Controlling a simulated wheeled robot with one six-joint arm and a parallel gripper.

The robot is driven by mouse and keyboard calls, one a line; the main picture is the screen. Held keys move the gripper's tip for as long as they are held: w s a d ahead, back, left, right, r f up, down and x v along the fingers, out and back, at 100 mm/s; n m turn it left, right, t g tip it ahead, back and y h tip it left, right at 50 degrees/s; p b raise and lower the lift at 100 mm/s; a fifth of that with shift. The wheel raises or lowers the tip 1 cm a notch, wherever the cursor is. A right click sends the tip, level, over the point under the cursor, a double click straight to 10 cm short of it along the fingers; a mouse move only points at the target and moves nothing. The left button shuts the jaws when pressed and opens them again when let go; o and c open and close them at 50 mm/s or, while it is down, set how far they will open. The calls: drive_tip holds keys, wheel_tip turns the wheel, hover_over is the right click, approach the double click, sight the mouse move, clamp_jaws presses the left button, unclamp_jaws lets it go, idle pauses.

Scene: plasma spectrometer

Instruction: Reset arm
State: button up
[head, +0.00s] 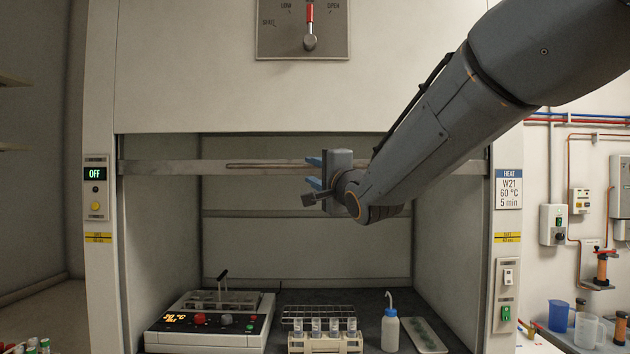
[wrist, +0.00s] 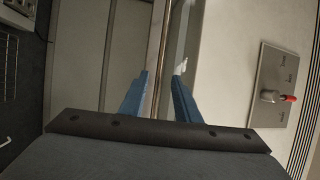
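My gripper (head: 314,172) is raised in front of the fume hood opening, level with the horizontal metal bar (head: 240,168), and points left in the head view. The arm reaches in from the upper right. Inside the hood, well below the gripper, are a heating block (head: 215,322) with an orange display, a rack with several capped vials (head: 325,341), a wire rack (head: 310,312) and a wash bottle (head: 390,330).
A lever panel (head: 303,28) is on the hood front above; its red-tipped lever also shows in the wrist view (wrist: 287,98). A small display (head: 95,174) on the left post reads OFF. A tray (head: 423,335) lies right of the bottle.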

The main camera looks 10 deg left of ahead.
drive_tip(key=s+d+f+n+g+h, duration=0.1)
drive_tip(key=s+d+f+g+h, duration=0.15)
drive_tip(key=d+f, duration=0.55)
drive_tip(key=s+d+f+n+g+h, duration=0.1)
drive_tip(key=d+f+n+g+h, duration=0.15)
drive_tip(key=f, duration=0.85)
drive_tip(key=s+d+f+n+g+h, duration=0.1)
drive_tip(key=s+d+f+h, duration=0.15)
drive_tip(key=d+f, duration=0.6)
drive_tip(key=s+d+f+n+g+h+b, duration=0.1)
drive_tip(key=s+d+f+n+g, duration=0.2)
drive_tip(key=s+f, duration=0.8)
drive_tip(key=s+d+f+n+g+h, duration=0.1)
drive_tip(key=s+d+f+n+g, duration=0.2)
drive_tip(key=s+d+f+g, duration=0.3)
drive_tip(key=s+f+g, duration=0.1)
drive_tip(key=s+f, duration=0.4)
drive_tip(key=s, duration=0.4)
drive_tip(key=shift+d+n+b, duration=0.35)
